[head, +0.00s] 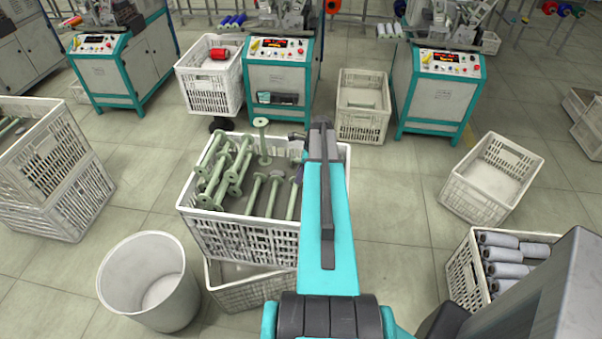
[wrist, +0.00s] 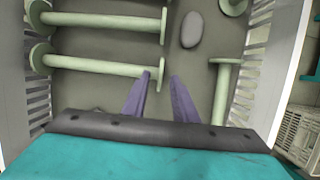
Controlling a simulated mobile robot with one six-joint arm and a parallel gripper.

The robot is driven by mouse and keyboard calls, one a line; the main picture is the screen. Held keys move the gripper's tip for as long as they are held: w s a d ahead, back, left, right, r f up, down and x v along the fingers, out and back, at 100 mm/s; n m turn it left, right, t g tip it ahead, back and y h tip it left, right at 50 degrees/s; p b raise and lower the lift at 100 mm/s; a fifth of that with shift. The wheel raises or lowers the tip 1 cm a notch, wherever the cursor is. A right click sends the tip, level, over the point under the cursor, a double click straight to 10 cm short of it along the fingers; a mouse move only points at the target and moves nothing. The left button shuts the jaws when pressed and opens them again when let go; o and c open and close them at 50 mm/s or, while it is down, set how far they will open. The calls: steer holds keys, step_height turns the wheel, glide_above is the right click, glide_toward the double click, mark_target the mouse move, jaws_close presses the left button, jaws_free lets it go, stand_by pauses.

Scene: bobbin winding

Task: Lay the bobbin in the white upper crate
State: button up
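Several pale green bobbins (head: 222,165) lie, and one stands upright, in a white crate (head: 245,232) in the head view. That crate sits on top of another crate. In the head view my arm hides most of the gripper.
A lower crate (head: 255,291) is under the bobbin crate. A white bin (head: 148,280) stands at front left, stacked crates (head: 50,190) at far left. A crate of grey rolls (head: 500,262) is at right. An empty crate (head: 490,180) stands on open floor.

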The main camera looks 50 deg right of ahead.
steer(key=shift+r, duration=0.1)
steer(key=b+v, duration=0.2)
steer(key=v, duration=1.1)
steer(key=shift+r+b, duration=0.3)
steer(key=shift+b, duration=0.1)
steer(key=shift+d, duration=0.1)
stand_by(0.7)
